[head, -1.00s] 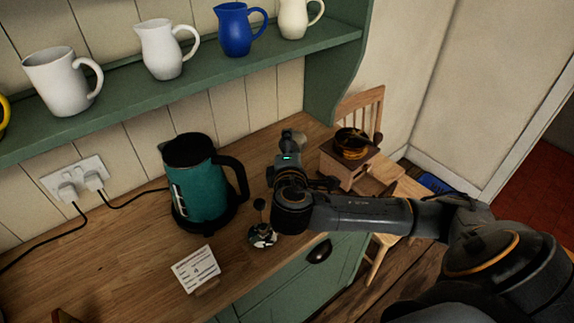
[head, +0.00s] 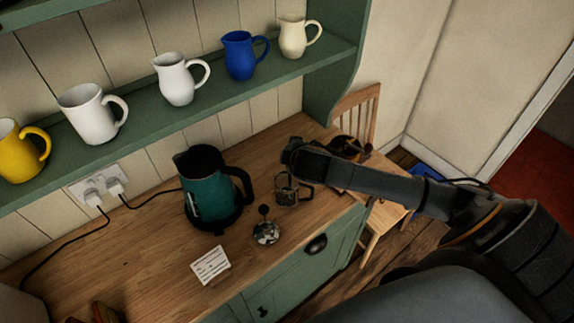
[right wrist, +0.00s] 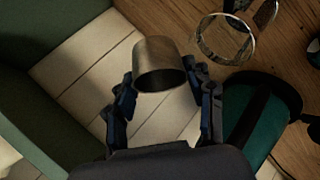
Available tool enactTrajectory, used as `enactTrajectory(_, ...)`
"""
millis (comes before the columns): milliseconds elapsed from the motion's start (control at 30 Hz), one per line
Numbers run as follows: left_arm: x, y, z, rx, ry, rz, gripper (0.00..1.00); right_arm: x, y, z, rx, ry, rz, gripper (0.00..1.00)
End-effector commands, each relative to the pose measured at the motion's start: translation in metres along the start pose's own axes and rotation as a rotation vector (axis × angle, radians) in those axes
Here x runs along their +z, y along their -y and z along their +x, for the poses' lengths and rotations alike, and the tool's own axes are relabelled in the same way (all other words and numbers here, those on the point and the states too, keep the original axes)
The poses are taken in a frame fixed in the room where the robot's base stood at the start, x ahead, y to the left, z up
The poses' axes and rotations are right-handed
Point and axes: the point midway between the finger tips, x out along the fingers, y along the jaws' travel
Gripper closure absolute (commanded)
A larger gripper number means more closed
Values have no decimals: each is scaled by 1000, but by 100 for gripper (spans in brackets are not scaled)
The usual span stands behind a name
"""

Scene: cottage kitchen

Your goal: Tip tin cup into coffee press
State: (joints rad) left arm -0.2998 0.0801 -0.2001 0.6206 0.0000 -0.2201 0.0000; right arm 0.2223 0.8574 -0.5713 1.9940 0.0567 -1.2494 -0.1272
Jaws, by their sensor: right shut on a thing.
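The tin cup (right wrist: 158,58) is a dull metal cylinder in the right wrist view. My right gripper (right wrist: 160,75) is shut on it, one finger on each side. The coffee press (head: 288,190) is a glass beaker in a metal frame with a dark handle, upright on the counter. Its round open rim also shows at the top of the right wrist view (right wrist: 225,40), apart from the cup. In the head view my right wrist is above and just behind the press, and hides the fingers and cup. My left gripper is not in view.
A teal kettle (head: 208,190) stands left of the press. The plunger lid (head: 265,232) and a white card (head: 210,264) are in front. A wooden grinder (head: 348,148) is partly behind my arm. A green shelf (head: 215,90) with several jugs hangs above.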

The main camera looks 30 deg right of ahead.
Motion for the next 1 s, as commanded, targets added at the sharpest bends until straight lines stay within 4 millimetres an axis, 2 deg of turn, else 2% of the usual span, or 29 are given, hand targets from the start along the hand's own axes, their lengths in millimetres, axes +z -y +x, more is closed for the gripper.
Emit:
enactTrajectory(100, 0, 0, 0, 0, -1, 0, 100, 0, -8, -3, -56, -19, 40, 73)
enactTrajectory(333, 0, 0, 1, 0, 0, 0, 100, 8, -10, 6, -179, -55, 121, 73)
enactTrajectory(833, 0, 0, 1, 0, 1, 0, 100, 28, -26, 30, -410, -128, 273, 73)
enactTrajectory(1000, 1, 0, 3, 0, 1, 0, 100, 37, -22, 45, -494, -154, 330, 73)
